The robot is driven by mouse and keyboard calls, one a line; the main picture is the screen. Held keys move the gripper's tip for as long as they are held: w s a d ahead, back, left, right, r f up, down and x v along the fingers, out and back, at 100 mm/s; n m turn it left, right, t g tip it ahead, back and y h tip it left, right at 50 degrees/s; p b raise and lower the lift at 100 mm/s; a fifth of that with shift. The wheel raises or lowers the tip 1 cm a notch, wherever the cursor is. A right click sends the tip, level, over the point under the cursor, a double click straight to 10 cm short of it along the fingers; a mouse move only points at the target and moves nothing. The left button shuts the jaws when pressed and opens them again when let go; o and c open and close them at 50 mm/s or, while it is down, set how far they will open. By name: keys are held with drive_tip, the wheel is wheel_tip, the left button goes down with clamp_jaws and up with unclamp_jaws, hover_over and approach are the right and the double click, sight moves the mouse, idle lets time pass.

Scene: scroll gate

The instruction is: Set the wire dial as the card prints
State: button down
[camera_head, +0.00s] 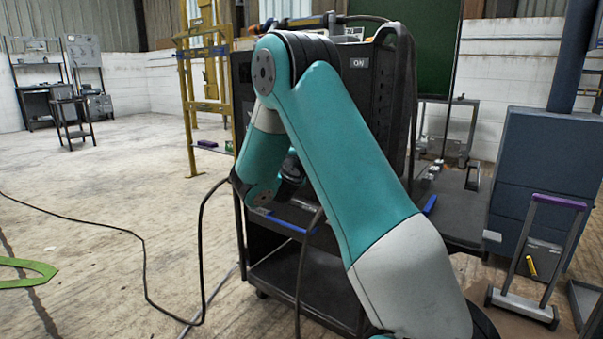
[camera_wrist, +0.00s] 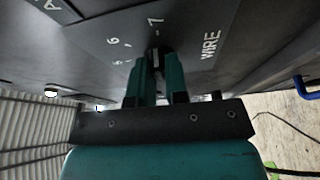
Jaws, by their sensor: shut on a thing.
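The wire dial (camera_wrist: 156,57) is a small dark knob on a dark panel in the wrist view, mostly hidden by my fingers. The word WIRE (camera_wrist: 210,47) is printed to its right, and the numbers 7, 6 and a partly covered one curve around its upper left. My gripper (camera_wrist: 155,66) is shut on the dial from below in the picture. The pointer setting cannot be read clearly. In the head view my arm covers much of the black machine (camera_head: 382,85), and the gripper tips and dial are hidden. I cannot make out a readable card in either view.
An ON label (camera_head: 359,63) marks the machine's upper part. A dark cable (camera_head: 147,290) runs across the floor at left. A yellow frame (camera_head: 186,90) stands behind at left, and a purple-handled trolley (camera_head: 535,250) at right. The left floor is largely open.

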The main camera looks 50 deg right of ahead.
drive_tip(key=shift+f+m+b, duration=0.25)
drive_tip(key=shift+m+b, duration=0.25)
drive_tip(key=shift+b, duration=0.4)
drive_tip(key=shift+r+h, duration=0.1)
drive_tip(key=shift+h, duration=0.2)
drive_tip(key=shift+m, duration=0.3)
drive_tip(key=c, duration=1.1)
unclamp_jaws()
drive_tip(key=b+v, duration=1.7)
drive_tip(key=b, duration=0.1)
drive_tip(key=shift+s+a+b, duration=0.15)
drive_tip(key=shift+s+b, duration=0.05)
drive_tip(key=shift+b, duration=0.1)
